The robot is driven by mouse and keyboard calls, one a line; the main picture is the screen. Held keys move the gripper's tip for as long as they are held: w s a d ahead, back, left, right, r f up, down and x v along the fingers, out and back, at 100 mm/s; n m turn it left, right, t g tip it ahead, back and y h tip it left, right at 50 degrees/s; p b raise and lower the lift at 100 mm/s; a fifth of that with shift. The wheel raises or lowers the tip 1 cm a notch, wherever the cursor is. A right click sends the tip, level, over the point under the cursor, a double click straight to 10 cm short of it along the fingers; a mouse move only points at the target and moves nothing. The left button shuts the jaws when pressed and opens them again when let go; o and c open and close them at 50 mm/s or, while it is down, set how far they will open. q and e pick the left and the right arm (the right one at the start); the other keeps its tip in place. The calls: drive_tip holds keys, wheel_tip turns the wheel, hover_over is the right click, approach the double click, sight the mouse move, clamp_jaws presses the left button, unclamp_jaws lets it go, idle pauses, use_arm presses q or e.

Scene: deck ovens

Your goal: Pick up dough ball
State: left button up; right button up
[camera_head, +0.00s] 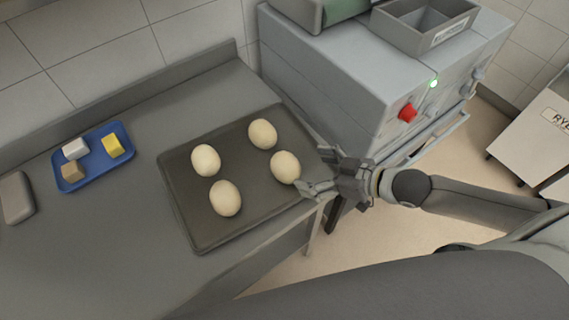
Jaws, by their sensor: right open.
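Several pale dough balls lie apart from each other on a dark baking tray (190,228) on the counter. One dough ball (285,167) is at the tray's right side, closest to my right gripper. Another dough ball (262,134) is behind it, one (206,160) is at the back left, and one (225,198) is at the front left. My right gripper (315,172) is open and empty at the tray's right edge, its fingers pointing left toward the nearest ball. I cannot tell its exact height above the tray. My left gripper is not in view.
A blue tray (99,178) with a white, a brown and a yellow block sits on the grey counter (120,250) at left, beside a grey object (16,198). A grey machine (345,75) with a red button and a metal bin (424,22) on top stands behind the arm.

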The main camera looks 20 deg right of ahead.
sight(295, 166)
drive_tip(key=shift+x, duration=1.15)
drive_tip(key=shift+p+x, duration=0.3)
drive_tip(key=shift+x, duration=0.65)
drive_tip(key=shift+w+a+r, duration=0.1)
drive_tip(key=shift+w+a, duration=0.2)
drive_tip(key=shift+a, duration=0.05)
drive_tip(key=p+x, duration=0.1)
drive_tip(key=x, duration=0.3)
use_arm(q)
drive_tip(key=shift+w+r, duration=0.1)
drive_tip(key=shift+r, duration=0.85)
use_arm(e)
drive_tip(key=c, duration=1.1)
